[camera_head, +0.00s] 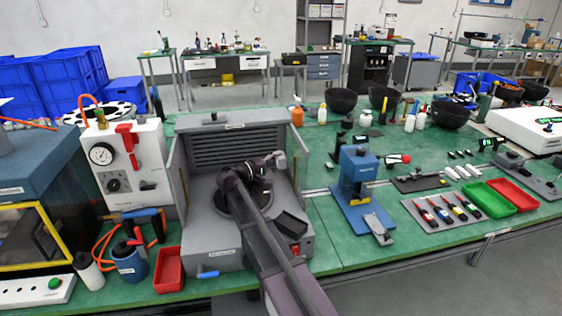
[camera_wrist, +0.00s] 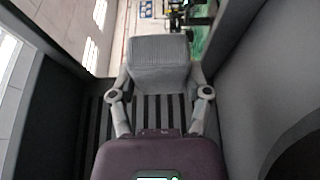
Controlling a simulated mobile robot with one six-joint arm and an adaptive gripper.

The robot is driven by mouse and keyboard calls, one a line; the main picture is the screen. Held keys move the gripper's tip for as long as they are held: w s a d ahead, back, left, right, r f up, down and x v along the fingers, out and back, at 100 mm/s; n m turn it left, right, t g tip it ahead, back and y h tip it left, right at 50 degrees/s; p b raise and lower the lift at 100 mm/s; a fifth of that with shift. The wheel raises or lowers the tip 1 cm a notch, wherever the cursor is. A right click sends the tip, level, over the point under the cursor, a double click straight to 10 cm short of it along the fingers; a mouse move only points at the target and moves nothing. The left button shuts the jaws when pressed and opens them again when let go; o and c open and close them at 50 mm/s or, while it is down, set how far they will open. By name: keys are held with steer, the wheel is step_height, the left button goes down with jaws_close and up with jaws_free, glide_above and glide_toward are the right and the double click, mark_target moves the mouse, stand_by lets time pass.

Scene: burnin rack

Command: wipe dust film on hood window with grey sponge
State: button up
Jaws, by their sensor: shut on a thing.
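My gripper (camera_wrist: 159,84) is shut on the grey sponge (camera_wrist: 158,60), a ribbed block held between its two fingers in the wrist view. In the head view, my gripper (camera_head: 268,163) and the small grey sponge (camera_head: 280,159) are inside the open grey hood (camera_head: 231,129), near its right side. The hood has a slatted back wall and side walls. In the wrist view, slats lie below the sponge and a plain grey panel (camera_wrist: 262,70) stands to the right. I cannot make out the hood window or a dust film, nor tell whether the sponge touches a surface.
A white gauge unit (camera_head: 128,165) and a red tray (camera_head: 169,270) stand left of the hood. A blue press (camera_head: 356,185) stands to its right, with red (camera_head: 512,194) and green (camera_head: 487,198) trays farther right. Green table top shows between hood and press.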

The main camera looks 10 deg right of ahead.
steer(key=shift+a, duration=2.1)
steer(key=shift+a, duration=0.1)
steer(key=shift+a, duration=1.4)
steer(key=shift+r, duration=0.1)
